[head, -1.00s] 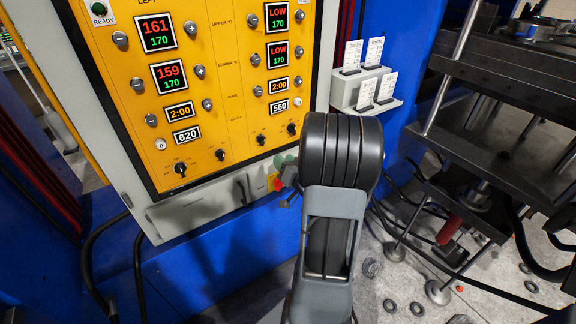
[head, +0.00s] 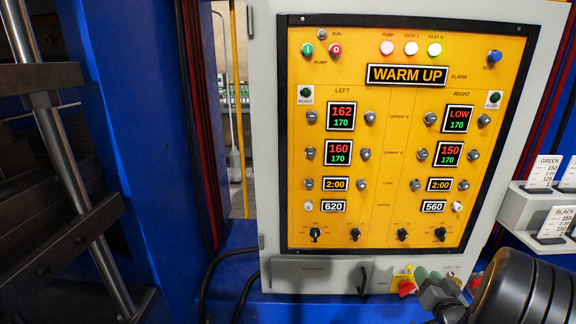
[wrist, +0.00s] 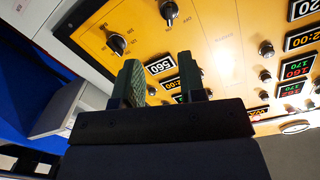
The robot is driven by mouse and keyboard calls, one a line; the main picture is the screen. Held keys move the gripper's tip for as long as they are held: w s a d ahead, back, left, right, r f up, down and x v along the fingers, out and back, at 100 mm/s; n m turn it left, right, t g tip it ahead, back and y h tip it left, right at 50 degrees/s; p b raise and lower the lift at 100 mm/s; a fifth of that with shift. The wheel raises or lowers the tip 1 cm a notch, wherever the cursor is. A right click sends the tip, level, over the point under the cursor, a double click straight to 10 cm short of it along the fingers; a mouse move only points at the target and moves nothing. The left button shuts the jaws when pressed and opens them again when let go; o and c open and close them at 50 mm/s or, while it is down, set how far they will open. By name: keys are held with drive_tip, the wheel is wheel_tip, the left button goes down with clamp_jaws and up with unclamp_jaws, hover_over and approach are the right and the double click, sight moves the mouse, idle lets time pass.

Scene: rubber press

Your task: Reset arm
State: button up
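The yellow control panel (head: 396,215) fills the middle of the head view, and its display reads WARM UP. My arm shows at the lower right, dark and bent. My gripper (head: 428,275) is partly hidden behind my wrist, near the lower right edge of the panel. In the wrist view my gripper (wrist: 160,84) has two green ridged fingers with a clear gap between them and nothing held. The panel (wrist: 225,50) lies beyond the fingertips there, with knobs and number displays; I cannot tell the exact distance.
A red emergency knob on a yellow base (head: 404,283) sits below the panel, close to my gripper. A rack with white cards (head: 548,205) is at the right. Dark press plates and a steel column (head: 85,210) stand at the left.

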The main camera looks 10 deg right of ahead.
drive_tip(key=s+d+f+m+g+h, duration=0.1)
drive_tip(key=s+d+f+g+h, duration=0.25)
drive_tip(key=f+g, duration=0.35)
drive_tip(key=s+a+r+g+y+p, duration=0.1)
drive_tip(key=s+a+g+y+p, duration=0.1)
drive_tip(key=s+a+g, duration=0.25)
drive_tip(key=s+a+r+n+g+y+p, duration=0.1)
drive_tip(key=a+r+n+y+p, duration=0.1)
drive_tip(key=a+r, duration=0.6)
drive_tip(key=s+a+r+n+g+y+p, duration=0.1)
drive_tip(key=a+r+n, duration=0.4)
drive_tip(key=a, duration=1.1)
wheel_tip(320, 180, up, 3)
drive_tip(key=shift+s+a+r+y+p, duration=0.2)
drive_tip(key=shift+s+a+y+p, duration=0.1)
drive_tip(key=shift+s+y+p, duration=0.4)
drive_tip(key=shift+w, duration=0.15)
drive_tip(key=shift+c, duration=0.5)
